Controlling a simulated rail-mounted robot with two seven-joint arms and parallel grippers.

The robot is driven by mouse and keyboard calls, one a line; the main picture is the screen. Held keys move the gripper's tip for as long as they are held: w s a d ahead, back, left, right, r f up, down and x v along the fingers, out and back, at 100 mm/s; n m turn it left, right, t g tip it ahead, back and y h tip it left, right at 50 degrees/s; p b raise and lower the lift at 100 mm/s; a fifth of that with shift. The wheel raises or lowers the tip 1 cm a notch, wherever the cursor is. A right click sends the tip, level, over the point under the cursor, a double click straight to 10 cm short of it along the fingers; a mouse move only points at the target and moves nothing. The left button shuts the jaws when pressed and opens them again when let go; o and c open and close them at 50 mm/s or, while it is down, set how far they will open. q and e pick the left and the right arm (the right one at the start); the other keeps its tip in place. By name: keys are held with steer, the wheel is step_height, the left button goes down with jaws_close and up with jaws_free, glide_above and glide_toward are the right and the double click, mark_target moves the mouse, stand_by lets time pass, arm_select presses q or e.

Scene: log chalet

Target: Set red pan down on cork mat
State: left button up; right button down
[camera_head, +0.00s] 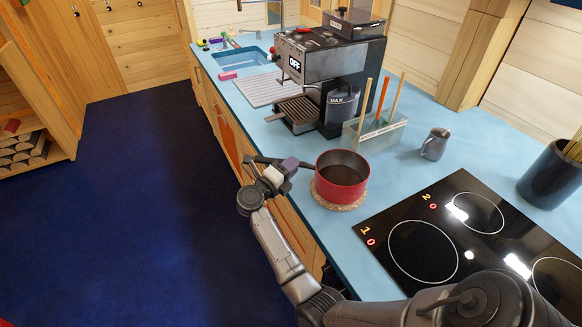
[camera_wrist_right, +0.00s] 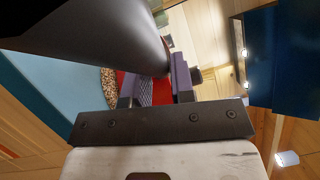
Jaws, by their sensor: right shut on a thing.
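The red pan (camera_head: 341,190) is upright over the round cork mat (camera_head: 340,205). The mat's rim shows below the pan's near side, and whether the base touches the mat I cannot tell. In the right wrist view the dark handle (camera_wrist_right: 90,28) crosses close to the camera. The purple fingers (camera_wrist_right: 158,90), a strip of red pan and the mat's speckled edge (camera_wrist_right: 108,85) show behind it. My left gripper is out of view.
The black hob (camera_head: 470,250) lies right of the mat. A glass utensil box (camera_head: 375,132) and the coffee machine (camera_head: 330,70) stand behind the pan. A small metal jug (camera_head: 434,145) stands to the right. Blue counter between jug and hob is clear.

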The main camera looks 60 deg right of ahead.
steer(key=shift+f, duration=0.2)
stand_by(0.3)
steer(key=c, duration=1.1)
jaws_free()
steer(key=shift+o, duration=1.1)
steer(key=w+a+f+b, duration=0.1)
steer(key=a+b, duration=0.3)
steer(key=a, duration=0.9)
steer(key=shift+w+a+f, duration=0.15)
steer(key=shift+w+a, duration=0.15)
steer(key=shift+w, duration=0.4)
